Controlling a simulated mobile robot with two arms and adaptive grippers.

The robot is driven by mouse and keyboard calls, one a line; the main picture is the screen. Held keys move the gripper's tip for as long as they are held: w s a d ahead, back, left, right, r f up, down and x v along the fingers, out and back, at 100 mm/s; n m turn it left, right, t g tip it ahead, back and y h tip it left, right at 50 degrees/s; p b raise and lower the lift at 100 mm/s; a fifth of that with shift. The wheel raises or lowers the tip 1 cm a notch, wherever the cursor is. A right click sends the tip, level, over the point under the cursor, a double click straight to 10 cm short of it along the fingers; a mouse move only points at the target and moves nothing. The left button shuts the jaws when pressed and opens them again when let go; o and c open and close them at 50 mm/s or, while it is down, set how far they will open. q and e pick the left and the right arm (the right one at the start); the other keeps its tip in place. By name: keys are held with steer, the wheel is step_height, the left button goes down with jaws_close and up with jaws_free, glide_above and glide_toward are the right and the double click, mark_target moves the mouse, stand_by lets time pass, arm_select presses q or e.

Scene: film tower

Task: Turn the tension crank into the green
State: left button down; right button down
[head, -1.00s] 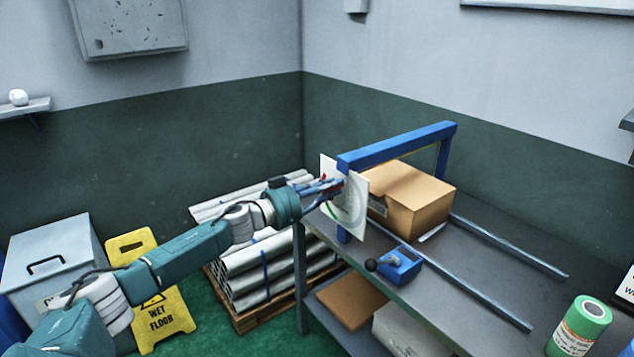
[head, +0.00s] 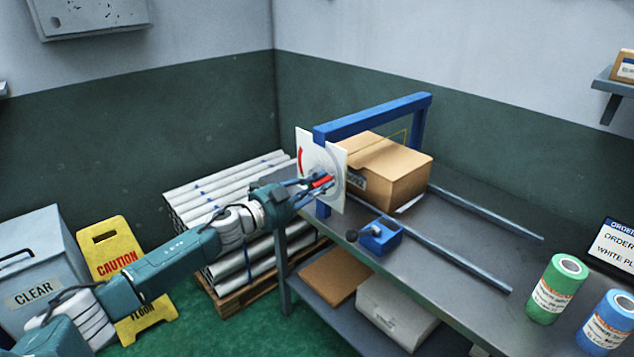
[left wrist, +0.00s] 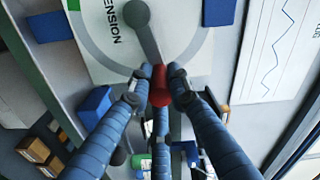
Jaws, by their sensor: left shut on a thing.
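The white dial plate (head: 335,155) is upright on the near end of the blue frame (head: 375,117). A red arc shows at its upper left; I cannot make out the green arc in the head view. In the left wrist view the plate (left wrist: 190,60) reads "TENSION", with a green band at upper left and a grey crank arm (left wrist: 143,35) ending in a red handle (left wrist: 160,85). My left gripper (head: 318,182) is shut on the red handle, low on the dial's front. Its fingers (left wrist: 160,80) hide part of the handle. My right gripper is not in view.
A cardboard box (head: 400,178) sits inside the blue frame on the grey table (head: 440,240). A blue block with a black knob (head: 380,237) stands near the table's front edge. Green (head: 556,290) and blue (head: 608,320) rolls stand right. A yellow sign (head: 125,265) stands left of stacked tubes.

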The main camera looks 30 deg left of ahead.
arm_select(q)
steer(key=shift+f+m+b, duration=1.2)
steer(key=shift+m+b, duration=0.05)
steer(key=shift+m, duration=0.45)
steer(key=shift+f+m+b, duration=1.15)
steer(key=shift+m+b, duration=0.05)
steer(key=shift+m, duration=0.5)
steer(key=c, duration=1.6)
jaws_free()
steer(key=shift+c, duration=0.2)
steer(key=shift+a, duration=0.1)
steer(key=v, duration=1.2)
